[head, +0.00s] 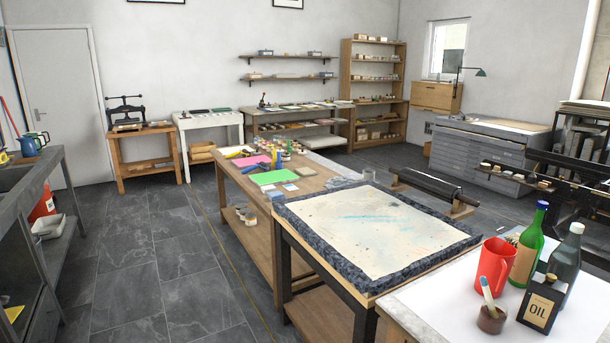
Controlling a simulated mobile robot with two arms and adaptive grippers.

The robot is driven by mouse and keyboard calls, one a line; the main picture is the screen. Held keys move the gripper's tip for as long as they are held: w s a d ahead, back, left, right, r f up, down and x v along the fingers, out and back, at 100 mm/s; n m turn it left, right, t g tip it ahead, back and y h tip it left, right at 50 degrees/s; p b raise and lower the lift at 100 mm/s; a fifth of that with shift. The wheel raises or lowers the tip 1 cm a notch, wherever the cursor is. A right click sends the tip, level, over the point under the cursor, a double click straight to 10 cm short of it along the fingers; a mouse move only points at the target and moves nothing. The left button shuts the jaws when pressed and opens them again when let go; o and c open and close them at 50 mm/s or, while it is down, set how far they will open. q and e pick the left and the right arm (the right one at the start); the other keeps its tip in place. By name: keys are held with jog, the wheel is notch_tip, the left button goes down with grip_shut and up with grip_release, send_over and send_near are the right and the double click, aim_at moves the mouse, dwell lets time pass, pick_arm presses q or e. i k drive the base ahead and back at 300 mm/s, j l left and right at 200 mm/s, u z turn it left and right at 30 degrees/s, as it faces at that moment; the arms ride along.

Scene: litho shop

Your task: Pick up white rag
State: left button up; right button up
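No cloth is clearly recognizable as the white rag. A pale grey, crumpled-looking patch (341,183) lies on the wooden worktable just behind the litho stone; I cannot tell whether it is a rag. Neither of my grippers is in view.
The wooden worktable (243,193) holds pink and green sheets and small jars. The litho stone (375,229) lies on a stand in front. The white table (434,303) at right bears a red jug (493,266), bottles and an oil can (541,304). Floor (160,265) at left is clear.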

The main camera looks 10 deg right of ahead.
aim_at(266, 189)
jog(key=i+j, duration=0.2)
jog(key=i, duration=0.25)
jog(key=i+j+z, duration=0.1)
jog(key=i, duration=0.4)
jog(key=i+j, duration=0.35)
jog(key=i+z, duration=0.05)
jog(key=i, duration=0.05)
